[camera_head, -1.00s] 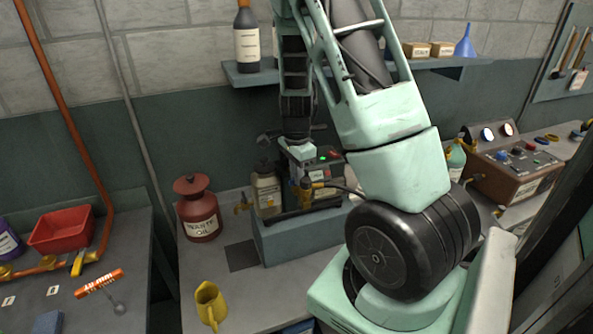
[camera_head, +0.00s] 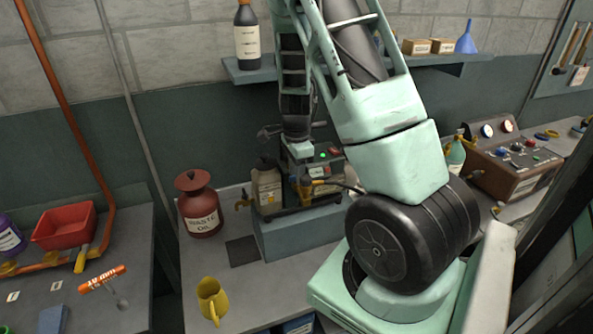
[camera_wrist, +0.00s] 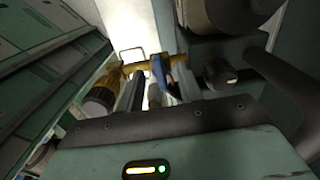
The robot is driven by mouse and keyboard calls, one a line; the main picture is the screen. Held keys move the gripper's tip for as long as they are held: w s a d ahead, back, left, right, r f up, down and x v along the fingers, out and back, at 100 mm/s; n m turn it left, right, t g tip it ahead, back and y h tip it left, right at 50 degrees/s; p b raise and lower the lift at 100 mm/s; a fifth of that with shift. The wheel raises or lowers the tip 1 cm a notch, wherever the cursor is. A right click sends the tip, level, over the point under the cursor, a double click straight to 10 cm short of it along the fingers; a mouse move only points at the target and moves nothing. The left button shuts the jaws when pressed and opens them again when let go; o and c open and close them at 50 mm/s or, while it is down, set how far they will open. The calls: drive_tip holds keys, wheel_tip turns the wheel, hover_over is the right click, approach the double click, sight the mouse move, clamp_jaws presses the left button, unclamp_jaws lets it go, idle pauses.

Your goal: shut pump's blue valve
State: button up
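The pump (camera_head: 325,170) stands on a grey-blue block at the back of the middle bench, with a green light on its top. My gripper (camera_wrist: 157,95) is over the pump's left side. In the head view, my wrist hides the fingertips and the valve. In the wrist view, the blue valve handle (camera_wrist: 159,69) sits on a brass fitting (camera_wrist: 137,67), in line with the gap between my dark fingers. Whether the fingers touch the handle cannot be told. A dark round knob (camera_wrist: 219,73) is just right of it, and a brass-and-black fitting (camera_wrist: 97,98) lies to the left.
A tan bottle (camera_head: 266,188) stands close left of the pump. A shelf (camera_head: 250,76) is above. A brown gauge box (camera_head: 515,165) stands at right. The bench front is mostly clear.

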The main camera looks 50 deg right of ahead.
drive_tip(key=shift+r, duration=0.1)
wheel_tip(320, 180, up, 5)
drive_tip(key=p, duration=0.4)
drive_tip(key=shift+r+p, duration=0.1)
drive_tip(key=shift+p, duration=0.3)
drive_tip(key=shift+r+p, duration=0.3)
drive_tip(key=shift+r, duration=1.55)
drive_tip(key=a+f+n+y+b, duration=0.1)
drive_tip(key=a+f+n+b, duration=0.35)
drive_tip(key=a, duration=0.75)
drive_tip(key=a+f+n+y+b, duration=0.1)
drive_tip(key=a+n+b, duration=0.5)
drive_tip(key=a+n, duration=0.45)
drive_tip(key=s+a+f+n+b, duration=0.3)
drive_tip(key=s+a+n+b, duration=0.2)
drive_tip(key=s+a+n, duration=0.3)
drive_tip(key=s+a+f+n+h+b, duration=0.1)
drive_tip(key=s+a+f+n+b, duration=0.1)
drive_tip(key=s+a+n+b, duration=0.4)
drive_tip(key=s+a+n, duration=0.2)
drive_tip(key=s+a, duration=0.1)
drive_tip(key=a, duration=0.1)
drive_tip(key=shift+f+n, duration=0.4)
